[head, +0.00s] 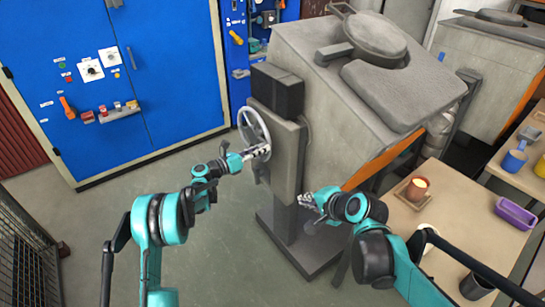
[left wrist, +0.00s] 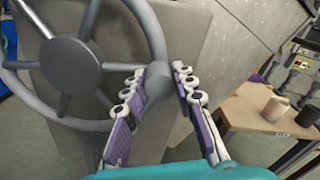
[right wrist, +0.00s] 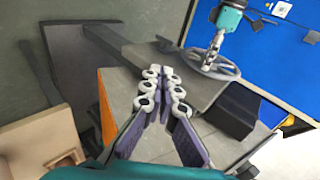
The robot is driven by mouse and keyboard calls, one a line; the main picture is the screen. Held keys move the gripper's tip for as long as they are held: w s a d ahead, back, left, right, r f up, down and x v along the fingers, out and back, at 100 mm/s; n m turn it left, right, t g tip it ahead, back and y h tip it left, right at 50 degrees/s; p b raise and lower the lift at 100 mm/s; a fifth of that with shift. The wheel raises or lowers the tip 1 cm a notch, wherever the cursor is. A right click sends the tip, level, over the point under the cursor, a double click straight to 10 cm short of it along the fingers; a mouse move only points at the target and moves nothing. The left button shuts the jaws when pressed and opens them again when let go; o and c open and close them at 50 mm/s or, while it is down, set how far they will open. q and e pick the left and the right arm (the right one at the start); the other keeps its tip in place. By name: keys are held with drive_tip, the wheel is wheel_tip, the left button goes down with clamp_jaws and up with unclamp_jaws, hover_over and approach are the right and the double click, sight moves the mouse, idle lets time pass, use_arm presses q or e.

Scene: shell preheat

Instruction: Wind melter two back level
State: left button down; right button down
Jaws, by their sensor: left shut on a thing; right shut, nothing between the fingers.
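A grey handwheel (head: 246,119) is mounted on the side box of the near melter (head: 312,75). This melter's grey body sits tilted, with an orange lower edge; I cannot read a number on it. My left gripper (head: 258,151) is at the wheel's lower right rim. In the left wrist view, its fingers close around the crank knob of the handwheel (left wrist: 70,66). My right gripper (head: 306,200) is shut and empty, in front of the melter's lower side and apart from it. In the right wrist view the wheel (right wrist: 211,72) shows beyond its fingers.
A wooden table (head: 445,208) at right holds a candle-like cup (head: 417,187), a purple tray (head: 515,213) and a dark mug (head: 477,286). A second melter (head: 490,65) stands behind. A blue cabinet (head: 110,70) is at the left. The grey floor between is clear.

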drive_tip(key=w+a+f+m+t+y, duration=0.1)
drive_tip(key=w+f+m+t+y, duration=0.1)
drive_tip(key=w+f+m, duration=0.5)
drive_tip(key=w+a+f+m+t+y, duration=0.2)
drive_tip(key=w+f+m+y, duration=0.1)
drive_tip(key=w+m, duration=0.85)
drive_tip(key=w+a+r, duration=0.2)
drive_tip(key=w+a, duration=0.4)
drive_tip(key=w, duration=0.3)
drive_tip(key=shift+w+n, duration=0.25)
drive_tip(key=shift+n, duration=0.2)
drive_tip(key=shift+a, duration=0.1)
